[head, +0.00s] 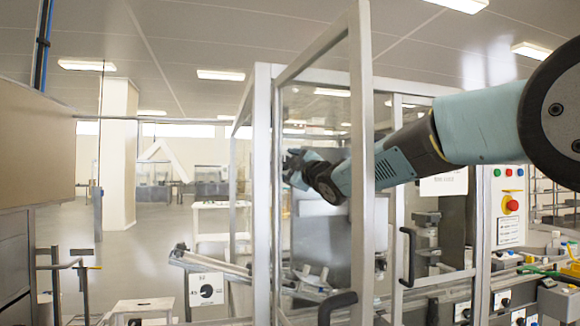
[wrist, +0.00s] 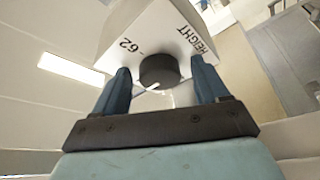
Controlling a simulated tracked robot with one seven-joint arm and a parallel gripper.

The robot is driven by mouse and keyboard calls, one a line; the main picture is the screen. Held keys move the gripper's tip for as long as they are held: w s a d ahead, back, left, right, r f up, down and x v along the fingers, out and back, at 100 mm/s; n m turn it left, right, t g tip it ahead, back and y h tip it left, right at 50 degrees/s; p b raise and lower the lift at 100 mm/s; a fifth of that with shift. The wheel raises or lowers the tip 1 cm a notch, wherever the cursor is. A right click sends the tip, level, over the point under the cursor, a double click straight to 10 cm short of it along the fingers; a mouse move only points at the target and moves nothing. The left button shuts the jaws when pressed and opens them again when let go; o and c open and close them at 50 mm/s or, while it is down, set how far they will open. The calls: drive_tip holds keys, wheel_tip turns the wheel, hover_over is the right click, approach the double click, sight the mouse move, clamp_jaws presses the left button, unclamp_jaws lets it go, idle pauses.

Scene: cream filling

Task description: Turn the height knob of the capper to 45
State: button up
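The height knob (wrist: 160,71) is a dark round knob with a white pointer mark, on a white box (wrist: 165,30) printed "HEIGHT" and "62". The pointer lies toward the lower left in the wrist view. My gripper (wrist: 160,66) has its two blue fingers apart, one on each side of the knob, with a gap visible at both sides. I cannot tell how far the fingertips reach along the knob. In the head view my gripper (head: 292,168) is seen behind the framed clear panels; the knob it faces cannot be made out there.
A control panel with a red stop button (head: 511,205) is at the right. A white plate with another dark dial (head: 206,291) is low at the left centre.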

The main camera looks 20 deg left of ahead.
drive_tip(key=shift+f, duration=0.1)
drive_tip(key=c, duration=1)
drive_tip(key=shift+d, duration=0.1)
drive_tip(key=shift+c, duration=0.3)
drive_tip(key=shift+n, duration=0.3)
drive_tip(key=shift+s+a+r+n+g+h, duration=0.1)
drive_tip(key=shift+n+g+h, duration=0.6)
drive_tip(key=shift+n, duration=1.8)
drive_tip(key=shift+w+a+r+n+g+h, duration=0.1)
drive_tip(key=shift+n+g+h, duration=0.15)
drive_tip(key=shift+n+h, duration=1.65)
drive_tip(key=shift+s+r+n+g+h, duration=0.1)
drive_tip(key=shift+n+g+h, duration=0.3)
drive_tip(key=shift+n, duration=2.7)
